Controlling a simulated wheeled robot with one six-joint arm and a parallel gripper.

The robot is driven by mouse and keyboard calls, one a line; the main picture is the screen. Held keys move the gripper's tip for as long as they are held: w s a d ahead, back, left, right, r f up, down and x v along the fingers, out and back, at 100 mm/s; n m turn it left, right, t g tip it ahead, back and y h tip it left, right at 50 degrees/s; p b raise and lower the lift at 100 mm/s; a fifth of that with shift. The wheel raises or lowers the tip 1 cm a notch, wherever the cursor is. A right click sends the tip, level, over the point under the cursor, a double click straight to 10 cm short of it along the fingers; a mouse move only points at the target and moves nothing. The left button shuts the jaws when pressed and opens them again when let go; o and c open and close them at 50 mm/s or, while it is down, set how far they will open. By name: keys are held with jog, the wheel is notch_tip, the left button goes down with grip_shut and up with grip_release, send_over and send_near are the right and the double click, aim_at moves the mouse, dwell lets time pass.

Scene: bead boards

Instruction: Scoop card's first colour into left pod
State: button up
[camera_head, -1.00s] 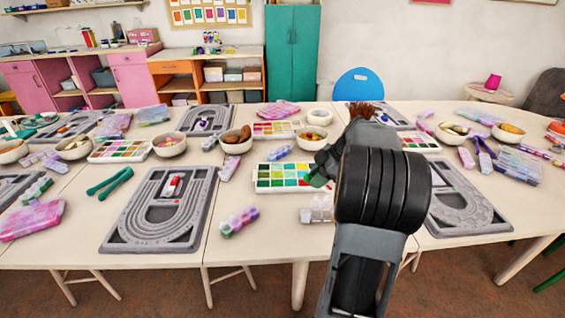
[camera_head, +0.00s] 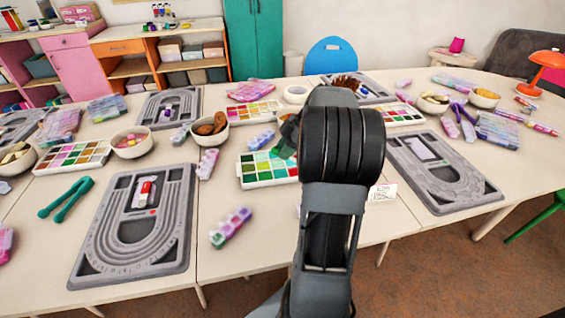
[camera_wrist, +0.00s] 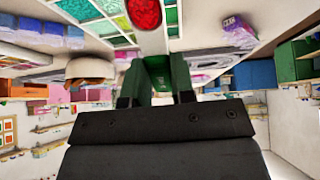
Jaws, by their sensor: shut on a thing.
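My gripper (camera_wrist: 157,92) is shut on a green tool (camera_wrist: 165,75), probably the scoop. In the head view the green tool (camera_head: 284,143) shows just left of my wrist, over the far right part of a bead tray (camera_head: 266,182) with green compartments. In the wrist view a round red patch (camera_wrist: 143,14) lies beyond the green tool, against the tray's green cells; I cannot tell whether it is beads in the scoop.
Grey bead boards lie to the left (camera_head: 140,228) and right (camera_head: 438,170). A pastel bead box (camera_head: 230,227) lies in front of the tray. Green tweezers (camera_head: 66,198) lie at left. A bowl of brown beads (camera_head: 209,131) stands behind the tray.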

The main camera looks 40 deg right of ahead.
aim_at(275, 148)
jog(key=shift+w+a+f, duration=0.15)
jog(key=shift+f, duration=0.6)
jog(key=shift+f+b, duration=1.05)
jog(key=shift+f, duration=0.95)
jog(key=shift+w+a+r+p, duration=0.1)
jog(key=shift+a+r+p, duration=0.05)
jog(key=shift+r+p, duration=0.5)
jog(key=shift+a+r+p, duration=0.1)
jog(key=shift+r+p, duration=0.45)
jog(key=shift+r, duration=0.05)
jog(key=shift+a+r, duration=0.15)
jog(key=shift+r, duration=0.1)
jog(key=g+h+p, duration=0.1)
jog(key=a+h+p, duration=0.1)
jog(key=h, duration=0.1)
jog(key=shift+w+a+g, duration=0.2)
jog(key=shift+w+g, duration=0.2)
jog(key=shift+a+r+g+h+p, duration=0.1)
jog(key=shift+r+g+h+p, duration=0.35)
jog(key=shift+h+p, duration=0.55)
